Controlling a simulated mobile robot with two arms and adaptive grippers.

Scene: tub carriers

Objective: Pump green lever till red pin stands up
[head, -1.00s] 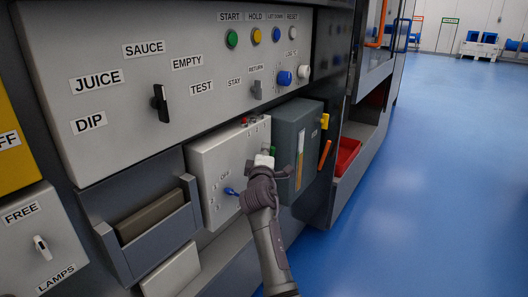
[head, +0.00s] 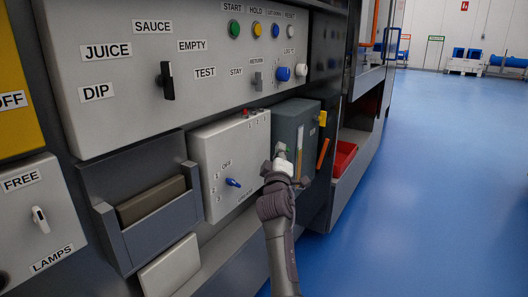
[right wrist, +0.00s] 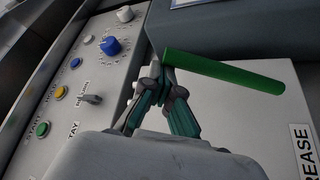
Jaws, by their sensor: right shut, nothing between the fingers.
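The green lever (right wrist: 225,72) is a plain green bar, slanting across the upper part of the right wrist view. My right gripper (head: 284,160) is shut and empty in front of the grey box. In the right wrist view its fingertips (right wrist: 157,72) are close to the lever's left end; I cannot tell whether they touch. Small red parts (head: 246,113) show on top of the white box; I cannot tell whether one is the red pin. My left gripper is not in view.
The grey box (head: 310,122) with a gauge stands right of the white box (head: 207,150), which has a blue knob (head: 233,183). A panel (head: 110,70) of labelled switches and buttons is above. A red bin (head: 343,158) is further right. The blue floor is open.

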